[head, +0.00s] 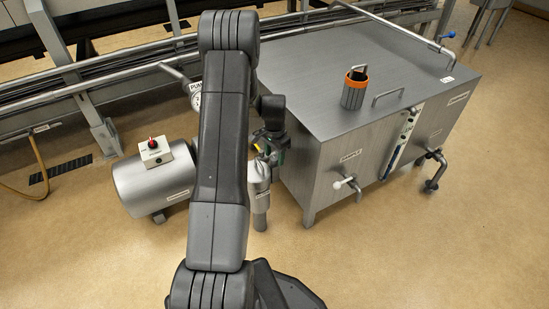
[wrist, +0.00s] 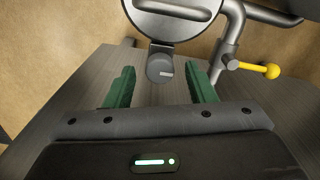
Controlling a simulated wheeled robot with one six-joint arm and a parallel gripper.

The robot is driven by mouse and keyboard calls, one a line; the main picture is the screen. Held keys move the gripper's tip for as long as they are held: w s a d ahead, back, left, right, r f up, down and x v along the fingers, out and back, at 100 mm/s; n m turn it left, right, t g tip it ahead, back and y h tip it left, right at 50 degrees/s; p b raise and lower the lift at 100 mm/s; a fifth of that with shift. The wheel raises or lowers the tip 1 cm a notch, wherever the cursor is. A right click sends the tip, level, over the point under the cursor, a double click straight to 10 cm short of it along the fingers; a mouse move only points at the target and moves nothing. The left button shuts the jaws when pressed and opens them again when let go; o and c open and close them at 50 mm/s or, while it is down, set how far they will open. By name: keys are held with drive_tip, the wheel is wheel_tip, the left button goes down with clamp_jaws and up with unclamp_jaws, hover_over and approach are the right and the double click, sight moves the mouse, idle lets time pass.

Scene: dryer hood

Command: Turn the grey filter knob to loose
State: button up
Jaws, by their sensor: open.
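The grey knob (wrist: 159,69) shows in the wrist view as a short dark grey cylinder with a small light mark. It sits at the lower edge of a round metal housing (wrist: 172,14). My gripper (wrist: 161,66) is open, with one green finger to the left of the knob and one to the right. Gaps show on both sides, so neither finger appears to touch it. How deep the knob lies between the fingertips is hard to tell. In the head view my gripper (head: 271,150) is partly hidden behind my arm, above an upright metal cylinder (head: 259,192); the knob cannot be made out there.
A pipe with a yellow-ball lever (wrist: 270,71) stands right of the knob. In the head view, a steel tank (head: 330,60) carries an orange-banded cup (head: 354,91). A motor-like drum (head: 150,181) with a red-button box (head: 154,152) stands left. Front floor is clear.

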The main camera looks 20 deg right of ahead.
drive_tip(key=shift+f, duration=0.35)
drive_tip(key=c, duration=1)
